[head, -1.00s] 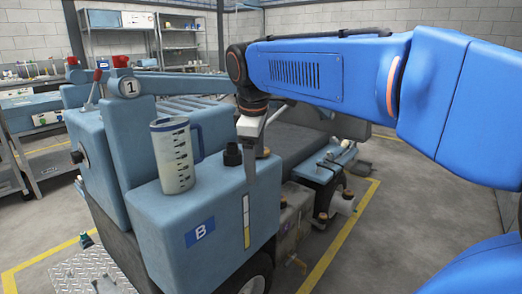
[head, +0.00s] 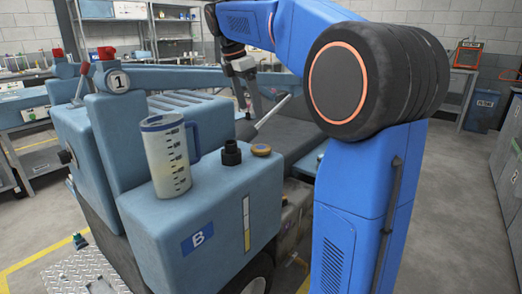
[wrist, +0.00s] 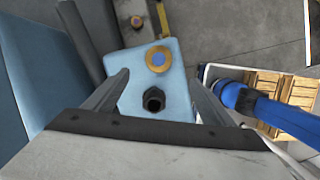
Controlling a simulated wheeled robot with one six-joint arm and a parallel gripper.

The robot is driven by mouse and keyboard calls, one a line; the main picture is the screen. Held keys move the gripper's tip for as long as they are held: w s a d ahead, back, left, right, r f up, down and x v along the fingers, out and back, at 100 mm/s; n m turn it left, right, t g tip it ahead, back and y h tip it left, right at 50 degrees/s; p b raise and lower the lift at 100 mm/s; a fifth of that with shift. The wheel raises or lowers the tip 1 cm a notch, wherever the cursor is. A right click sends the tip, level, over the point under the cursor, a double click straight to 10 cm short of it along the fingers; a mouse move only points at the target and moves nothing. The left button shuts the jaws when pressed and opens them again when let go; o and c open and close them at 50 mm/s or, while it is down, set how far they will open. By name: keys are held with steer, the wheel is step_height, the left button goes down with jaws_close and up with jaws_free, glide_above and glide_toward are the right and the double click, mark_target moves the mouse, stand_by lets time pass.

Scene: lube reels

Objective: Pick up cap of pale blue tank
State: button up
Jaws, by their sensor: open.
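The pale blue tank (head: 218,200) carries a B label and a level strip on its front. On its top stands a black filler neck (head: 231,152); its dark round opening shows in the wrist view (wrist: 154,99). A round yellow-rimmed cap (head: 261,150) with a greyish centre lies beside the neck, apart from it; it also shows in the wrist view (wrist: 158,58). My gripper (head: 247,100) is open and empty, above and beyond the cap in the head view. In the wrist view its fingers (wrist: 159,77) are spread, with the cap and neck showing between them.
A clear measuring jug (head: 167,155) with a blue rim and handle stands left of the neck on the tank. A pale slanted rod (head: 272,115) rises behind the cap. A dark seat-like surface (head: 295,125) lies beyond the tank. Grey floor is free at the right.

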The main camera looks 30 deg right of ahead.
mark_target(261, 147)
steer(key=x, duration=1.4)
steer(key=shift+w+f, duration=0.15)
steer(key=shift+f, duration=0.2)
steer(key=c, duration=1.2)
